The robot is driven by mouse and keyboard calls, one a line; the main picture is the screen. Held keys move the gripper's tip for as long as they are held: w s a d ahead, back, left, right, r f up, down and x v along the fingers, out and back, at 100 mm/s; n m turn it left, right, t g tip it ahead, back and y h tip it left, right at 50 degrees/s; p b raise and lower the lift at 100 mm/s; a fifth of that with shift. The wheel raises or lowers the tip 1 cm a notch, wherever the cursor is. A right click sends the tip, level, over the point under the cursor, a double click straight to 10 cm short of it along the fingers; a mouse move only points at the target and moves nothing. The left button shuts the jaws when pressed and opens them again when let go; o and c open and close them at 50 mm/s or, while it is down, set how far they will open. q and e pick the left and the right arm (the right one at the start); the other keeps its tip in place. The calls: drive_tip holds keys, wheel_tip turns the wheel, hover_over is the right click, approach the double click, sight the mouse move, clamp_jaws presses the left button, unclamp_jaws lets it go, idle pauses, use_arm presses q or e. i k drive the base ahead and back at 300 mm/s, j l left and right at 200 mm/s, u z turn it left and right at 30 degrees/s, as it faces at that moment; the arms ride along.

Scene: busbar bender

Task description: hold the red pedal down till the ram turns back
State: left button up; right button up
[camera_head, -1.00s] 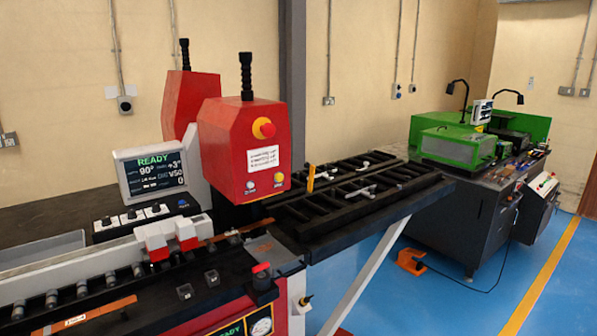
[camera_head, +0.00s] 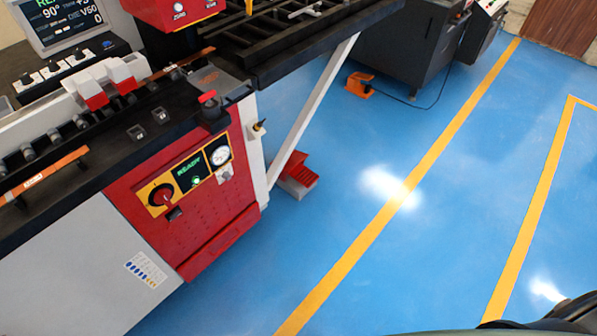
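The red pedal (camera_head: 301,168) sits in a light grey base on the blue floor, just right of the red machine front and close to the foot of the slanted white strut. Nothing visible touches it. The red bender head (camera_head: 175,12) shows only its lower part at the top edge. I cannot make out the ram itself. The small front panel (camera_head: 188,172) reads READY in green beside a round gauge. Neither of my grippers is in view.
The slanted white strut (camera_head: 312,112) rises from beside the pedal to the black rack table (camera_head: 270,65). An orange pedal (camera_head: 358,84) with a cable lies farther back by a dark cabinet (camera_head: 405,45). Blue floor (camera_head: 335,210) right of the red pedal is clear.

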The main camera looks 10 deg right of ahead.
sight(305, 177)
drive_tip(key=i+l+u, duration=0.1)
drive_tip(key=l, duration=0.25)
drive_tip(key=i+l+u, duration=0.1)
drive_tip(key=i+l, duration=0.2)
drive_tip(key=i+l+u, duration=0.1)
drive_tip(key=l, duration=0.3)
drive_tip(key=i+l+u, duration=0.1)
drive_tip(key=l, duration=0.25)
drive_tip(key=i+l, duration=0.25)
drive_tip(key=l, duration=0.15)
drive_tip(key=i+l+u, duration=0.15)
drive_tip(key=l, duration=0.2)
